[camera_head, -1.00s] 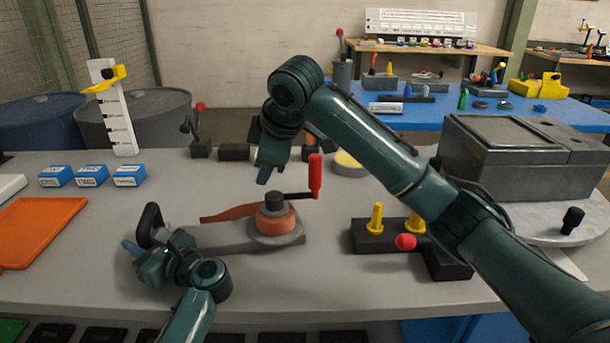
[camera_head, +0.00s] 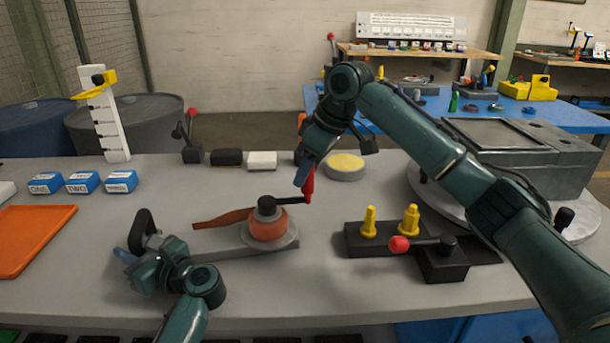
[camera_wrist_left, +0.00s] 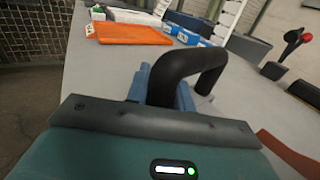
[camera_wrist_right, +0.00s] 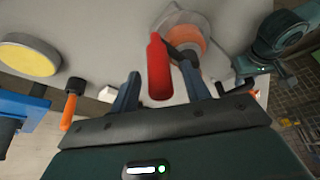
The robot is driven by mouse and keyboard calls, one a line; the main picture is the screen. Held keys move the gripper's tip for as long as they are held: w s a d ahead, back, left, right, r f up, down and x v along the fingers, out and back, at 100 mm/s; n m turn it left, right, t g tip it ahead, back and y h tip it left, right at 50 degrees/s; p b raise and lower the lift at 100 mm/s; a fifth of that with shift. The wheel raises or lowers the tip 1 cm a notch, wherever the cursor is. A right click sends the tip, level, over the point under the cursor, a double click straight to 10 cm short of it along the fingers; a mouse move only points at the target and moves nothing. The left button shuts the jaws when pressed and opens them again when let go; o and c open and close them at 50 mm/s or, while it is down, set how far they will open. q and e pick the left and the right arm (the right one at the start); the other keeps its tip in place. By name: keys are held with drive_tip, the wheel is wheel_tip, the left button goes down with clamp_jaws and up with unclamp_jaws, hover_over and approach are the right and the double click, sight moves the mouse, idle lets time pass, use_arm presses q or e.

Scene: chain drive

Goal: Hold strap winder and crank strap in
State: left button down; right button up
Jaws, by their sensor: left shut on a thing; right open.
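The strap winder (camera_head: 215,250) lies on the grey table with an orange strap roll (camera_head: 267,228) on its round plate. The strap's loose end (camera_head: 222,217) reaches left. My left gripper (camera_head: 132,250) is shut on the winder's black loop handle (camera_head: 145,226); the left wrist view shows the handle (camera_wrist_left: 185,68) between its fingers. The crank's black arm points right to an upright red grip (camera_head: 309,187). My right gripper (camera_head: 302,174) is open at this grip. In the right wrist view the red grip (camera_wrist_right: 159,68) stands between the spread fingers, with visible gaps either side.
A black block with yellow pegs (camera_head: 369,222) and a red-knobbed lever (camera_head: 400,244) stands right of the winder. A yellow-topped disc (camera_head: 345,163) lies behind the crank. Blue boxes (camera_head: 82,182) and an orange tray (camera_head: 30,238) are at the left. Table in front is clear.

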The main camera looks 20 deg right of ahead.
drive_tip(key=shift+x, duration=1.2)
drive_tip(key=shift+c, duration=0.6)
clamp_jaws()
